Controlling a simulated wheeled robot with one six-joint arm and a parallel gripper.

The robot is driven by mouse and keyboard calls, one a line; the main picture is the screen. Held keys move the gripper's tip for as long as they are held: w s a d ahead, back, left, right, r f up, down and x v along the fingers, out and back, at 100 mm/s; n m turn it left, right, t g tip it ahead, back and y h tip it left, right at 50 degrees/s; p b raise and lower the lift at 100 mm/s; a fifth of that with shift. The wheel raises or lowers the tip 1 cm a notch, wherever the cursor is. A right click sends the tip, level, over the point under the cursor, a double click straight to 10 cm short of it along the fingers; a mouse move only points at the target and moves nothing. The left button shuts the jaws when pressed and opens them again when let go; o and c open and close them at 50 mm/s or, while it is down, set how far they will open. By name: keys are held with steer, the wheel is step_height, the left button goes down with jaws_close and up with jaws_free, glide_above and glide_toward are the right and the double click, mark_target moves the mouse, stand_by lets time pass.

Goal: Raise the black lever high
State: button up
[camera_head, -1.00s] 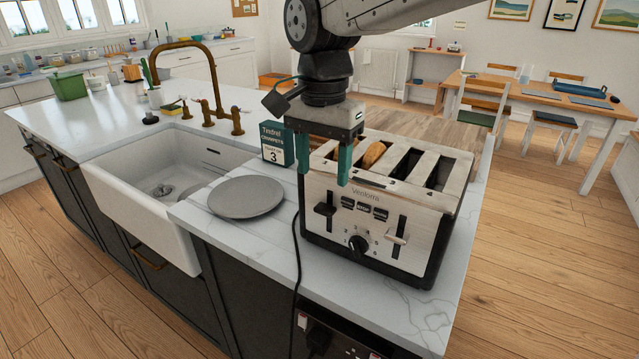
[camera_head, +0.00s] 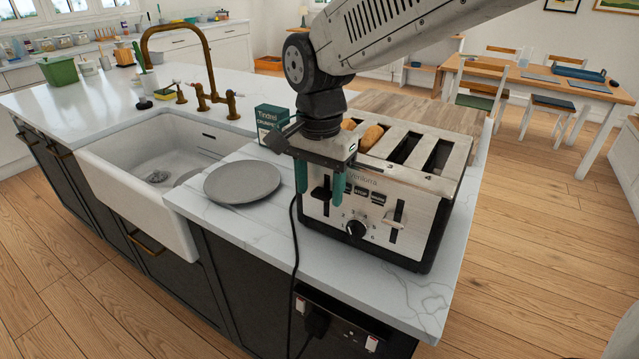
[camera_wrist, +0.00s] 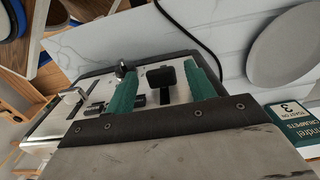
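The black lever (camera_head: 320,193) is on the left of the front face of the silver and black toaster (camera_head: 408,212). In the wrist view the lever (camera_wrist: 161,77) is a dark knob on a slot. My gripper (camera_head: 320,197) is open, its green fingers pointing down in front of the toaster, one on each side of the lever. In the wrist view my gripper (camera_wrist: 166,92) also has the lever between its fingers, with gaps on both sides. The lever's exact height along its slot is hard to tell.
Bread (camera_head: 372,137) shows in the toaster's left slots. A light-coloured lever (camera_head: 395,220) and a dial (camera_head: 356,229) are on the same face. A grey plate (camera_head: 242,182) lies to the left, and a green crumpets box (camera_head: 271,120) stands behind my gripper. A cord hangs over the counter edge.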

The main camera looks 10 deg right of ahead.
jaws_close()
steer(key=shift+r, duration=1.4)
steer(key=shift+o, duration=0.9)
jaws_free()
steer(key=shift+r, duration=0.1)
step_height(320, 180, up, 8)
steer(key=shift+f, duration=0.2)
steer(key=shift+d, duration=0.1)
